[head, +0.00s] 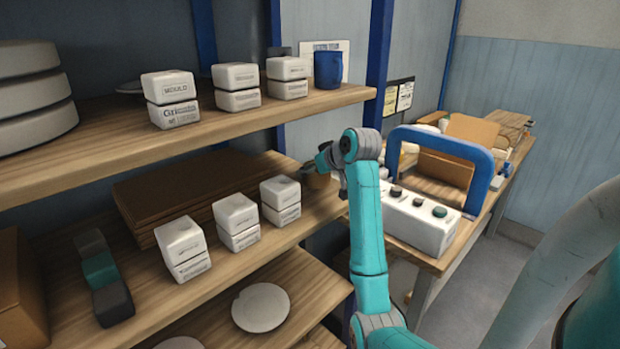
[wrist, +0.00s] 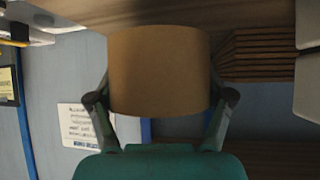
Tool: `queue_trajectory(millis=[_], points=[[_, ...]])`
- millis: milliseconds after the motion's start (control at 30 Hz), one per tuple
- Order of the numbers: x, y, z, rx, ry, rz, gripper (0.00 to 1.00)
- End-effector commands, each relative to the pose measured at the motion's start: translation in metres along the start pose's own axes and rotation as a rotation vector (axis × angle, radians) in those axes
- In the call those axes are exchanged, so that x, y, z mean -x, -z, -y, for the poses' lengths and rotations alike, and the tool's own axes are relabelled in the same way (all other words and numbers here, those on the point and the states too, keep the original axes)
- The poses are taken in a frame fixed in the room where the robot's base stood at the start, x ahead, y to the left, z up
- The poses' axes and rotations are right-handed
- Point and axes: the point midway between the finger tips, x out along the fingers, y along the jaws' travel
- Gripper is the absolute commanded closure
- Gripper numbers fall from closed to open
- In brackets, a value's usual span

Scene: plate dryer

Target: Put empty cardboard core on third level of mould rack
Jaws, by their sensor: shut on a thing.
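The empty cardboard core (wrist: 160,70) is a short tan cylinder, large in the wrist view. My gripper (wrist: 160,98) is shut on it, one finger on each side. In the head view, my gripper (head: 322,166) is at the right end of the rack's middle visible shelf (head: 310,213), with a small part of the brown core (head: 317,181) showing beneath it. The core is to the right of the white mould blocks on that shelf. I cannot tell whether it touches the shelf board.
White mould blocks (head: 281,193) and flat brown sheets (head: 170,188) occupy the middle shelf. The upper shelf (head: 215,118) overhangs it and carries more blocks and a blue cup (head: 328,69). A bench with a white control box (head: 415,222) and blue frame (head: 478,180) stands right.

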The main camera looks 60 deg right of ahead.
Motion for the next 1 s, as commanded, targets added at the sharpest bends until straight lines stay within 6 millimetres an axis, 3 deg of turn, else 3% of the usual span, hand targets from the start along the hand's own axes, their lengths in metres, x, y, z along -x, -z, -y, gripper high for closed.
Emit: queue_trajectory(millis=[233, 533, 933, 967, 1000], points=[[-0.018, 0.012, 0.0, -0.001, 0.0, 0.001, 0.55], [-0.037, -0.013, 0.0, 0.0, 0.0, 0.001, 0.55], [-0.041, -0.017, 0.0, 0.0, 0.0, 0.001, 0.55], [-0.04, -0.017, 0.0, 0.0, 0.0, 0.0, 0.13], [-0.04, -0.017, 0.0, 0.0, 0.0, 0.0, 0.03]])
